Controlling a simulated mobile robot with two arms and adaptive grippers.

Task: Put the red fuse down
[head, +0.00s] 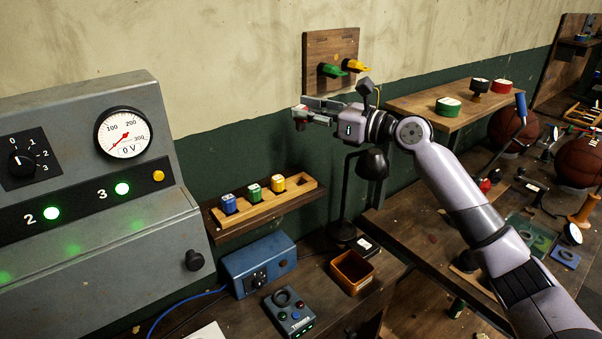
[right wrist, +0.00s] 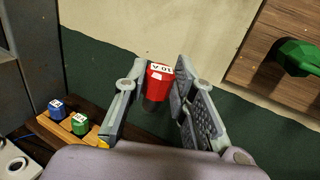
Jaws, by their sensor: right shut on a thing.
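The red fuse (right wrist: 158,82), with a white "10 A" label, is between the fingers of my right gripper (head: 302,112), which is shut on it. In the head view the fuse (head: 299,107) is small and mostly covered by the fingers. The gripper is in the air near the wall, above the wooden fuse rack (head: 252,213). The rack holds a blue fuse (head: 229,204), a green fuse (head: 254,193) and a yellow fuse (head: 278,184), with an empty dark slot at its right end. My left gripper is not in view.
A grey gauge panel (head: 90,190) stands at left. A wall board (head: 331,48) carries green and yellow pieces behind the gripper. A black lamp (head: 372,164) stands right of the rack. Below are a blue box (head: 258,262), an orange-brown tray (head: 352,272) and a button box (head: 289,312).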

